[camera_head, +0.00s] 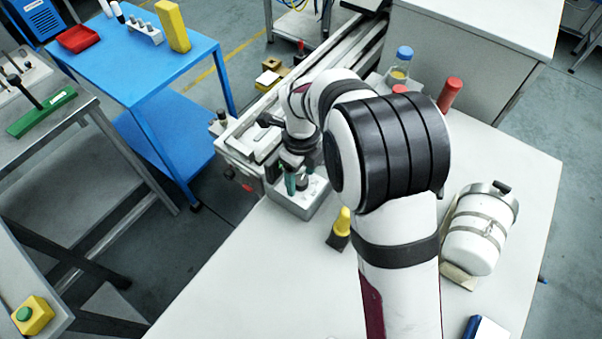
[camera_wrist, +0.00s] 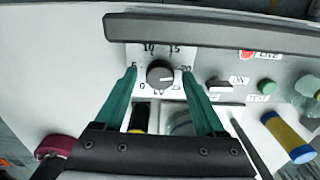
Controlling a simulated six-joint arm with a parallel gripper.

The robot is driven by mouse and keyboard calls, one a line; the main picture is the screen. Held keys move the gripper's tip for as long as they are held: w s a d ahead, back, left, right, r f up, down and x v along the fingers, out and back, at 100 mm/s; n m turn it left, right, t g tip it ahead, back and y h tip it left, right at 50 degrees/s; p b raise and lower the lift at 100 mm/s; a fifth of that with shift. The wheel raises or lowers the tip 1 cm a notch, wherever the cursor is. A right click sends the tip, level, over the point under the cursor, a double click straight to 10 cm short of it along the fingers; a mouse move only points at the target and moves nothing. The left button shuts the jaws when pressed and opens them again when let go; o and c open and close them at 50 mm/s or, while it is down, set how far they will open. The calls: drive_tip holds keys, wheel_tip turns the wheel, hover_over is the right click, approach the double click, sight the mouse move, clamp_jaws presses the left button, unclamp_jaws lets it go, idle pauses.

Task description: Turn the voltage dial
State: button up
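The voltage dial (camera_wrist: 160,74) is a round black knob on a white panel (camera_wrist: 75,100), with a printed scale from 0 to 25 and "kV" below it. A faint light mark on the knob appears to face right, towards the 20 to 25 side. My gripper (camera_wrist: 159,72) is open, its teal fingers on the left and right of the dial with a gap on each side. Whether the fingertips are down at knob height is unclear. In the head view my gripper (camera_head: 297,184) points down over a small pale box (camera_head: 290,207); the dial is hidden there.
Right of the dial are a black switch (camera_wrist: 219,86) marked ON, a green TEST button (camera_wrist: 266,87) and a red LIVE lamp (camera_wrist: 246,55). A grey bar (camera_wrist: 220,34) crosses beyond the dial.

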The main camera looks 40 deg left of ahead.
clamp_jaws()
drive_tip(key=shift+n, duration=0.3)
